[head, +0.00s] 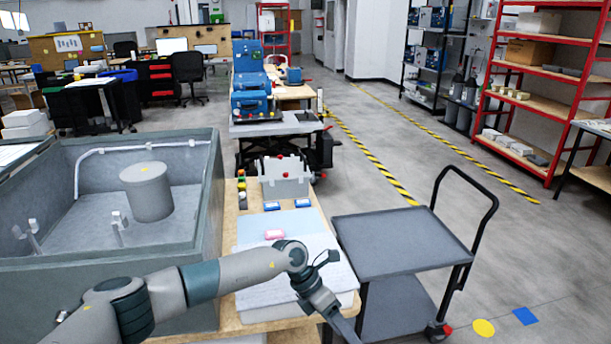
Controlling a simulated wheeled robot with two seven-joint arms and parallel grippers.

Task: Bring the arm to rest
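My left arm (232,273) reaches in from the lower left and crosses in front of the grey housing and over the front of the wooden bench. Its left gripper (346,328) points down at the bench's front right corner, near the lower edge of the head view. The fingertips are partly cut off or too small to tell whether they are apart, and I see nothing clearly held. My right gripper is not in view.
The open grey housing (208,210) holds a grey cylinder (149,194). A grey cart (390,238) stands at the right.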

